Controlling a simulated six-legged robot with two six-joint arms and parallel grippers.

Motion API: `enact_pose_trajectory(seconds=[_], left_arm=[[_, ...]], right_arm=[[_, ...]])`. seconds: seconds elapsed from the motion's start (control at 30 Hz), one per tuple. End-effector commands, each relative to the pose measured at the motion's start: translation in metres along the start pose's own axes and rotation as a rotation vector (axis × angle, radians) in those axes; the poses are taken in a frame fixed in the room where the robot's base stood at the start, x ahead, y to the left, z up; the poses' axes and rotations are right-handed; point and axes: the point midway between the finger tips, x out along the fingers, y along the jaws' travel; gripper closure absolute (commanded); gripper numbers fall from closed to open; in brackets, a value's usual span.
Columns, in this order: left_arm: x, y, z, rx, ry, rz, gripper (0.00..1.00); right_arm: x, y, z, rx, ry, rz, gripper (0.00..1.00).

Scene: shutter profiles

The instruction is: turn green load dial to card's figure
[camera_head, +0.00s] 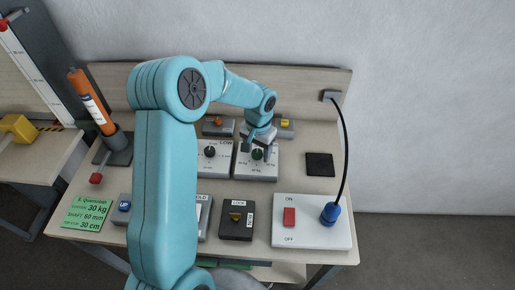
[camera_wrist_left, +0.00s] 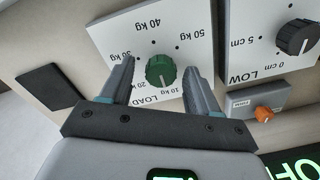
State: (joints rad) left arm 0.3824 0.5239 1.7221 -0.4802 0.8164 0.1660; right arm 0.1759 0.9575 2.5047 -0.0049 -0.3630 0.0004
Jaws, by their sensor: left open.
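The green load dial (camera_wrist_left: 160,70) sits on a white plate (camera_wrist_left: 140,25) marked from 10 kg to 50 kg, upside down in the wrist view. Its white mark appears to point toward 10 kg. In the head view the dial (camera_head: 257,155) shows just below my left gripper (camera_head: 258,142). My left gripper (camera_wrist_left: 159,72) is open, one finger on each side of the dial, with gaps visible; I cannot tell how far above the plate the tips are. The green card (camera_head: 87,213) at the left reads 30 kg, 60 mm and 30 cm. My right gripper is not in view.
A LOW dial plate (camera_head: 214,158) with a black knob stands beside the load plate. A black pad (camera_head: 320,164) lies to the right. A white ON/OFF box (camera_head: 312,240) with a cable, a dark key box (camera_head: 237,220) and an orange cylinder (camera_head: 92,103) stand around.

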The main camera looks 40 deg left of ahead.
Motion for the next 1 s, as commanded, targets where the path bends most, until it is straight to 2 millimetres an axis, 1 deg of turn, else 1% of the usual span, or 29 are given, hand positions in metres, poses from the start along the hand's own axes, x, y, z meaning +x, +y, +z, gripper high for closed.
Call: enact_pose_trajectory(seconds=[0.23,0.27,0.3,0.37,0.4,0.43,0.77,1.0], left_arm=[[0.0012,-0.0003,-0.0001,0.000,0.000,0.000,0.39],[0.0011,-0.0003,-0.0001,0.000,0.000,0.000,0.45],[0.0011,-0.0002,-0.0001,0.000,0.000,0.000,0.58],[0.0010,-0.0002,-0.0001,0.000,0.000,-0.001,0.78],[0.0010,-0.0003,-0.0002,0.000,0.000,-0.001,0.91],[0.0009,-0.0003,-0.0002,0.000,0.000,-0.001,0.95],[0.0009,-0.0002,-0.0007,0.035,0.003,-0.001,0.95],[0.0013,-0.0005,-0.0009,0.171,0.007,-0.001,0.95]], right_arm=[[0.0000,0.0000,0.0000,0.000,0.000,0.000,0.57],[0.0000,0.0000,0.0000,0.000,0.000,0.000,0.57],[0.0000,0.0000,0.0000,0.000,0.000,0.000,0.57],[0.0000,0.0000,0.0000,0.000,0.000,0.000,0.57],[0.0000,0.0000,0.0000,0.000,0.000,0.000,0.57],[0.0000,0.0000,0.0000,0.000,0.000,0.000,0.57],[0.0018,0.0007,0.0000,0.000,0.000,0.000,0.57],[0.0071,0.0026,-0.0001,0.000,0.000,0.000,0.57]])
